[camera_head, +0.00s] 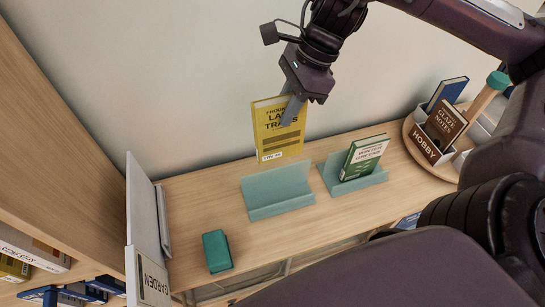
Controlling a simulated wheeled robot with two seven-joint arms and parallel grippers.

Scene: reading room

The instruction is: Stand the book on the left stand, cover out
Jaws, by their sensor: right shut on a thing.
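A yellow book (270,138) with dark title lettering on its cover is held upright, cover towards me, above and behind the left stand. My right gripper (292,108) is shut on the book near its upper right edge. The left stand (279,188) is pale teal, with a sloped back and a front lip, and is empty. The right stand (372,180) holds a green and white book (363,157), leaning back with its cover out. My left gripper is not in view.
A small teal block (217,251) lies on the wooden shelf top (190,203) at the front left. A grey panel with a GARDEN sign (152,284) stands at the left end. A round tray (428,160) with a HOBBY box and books is at the right.

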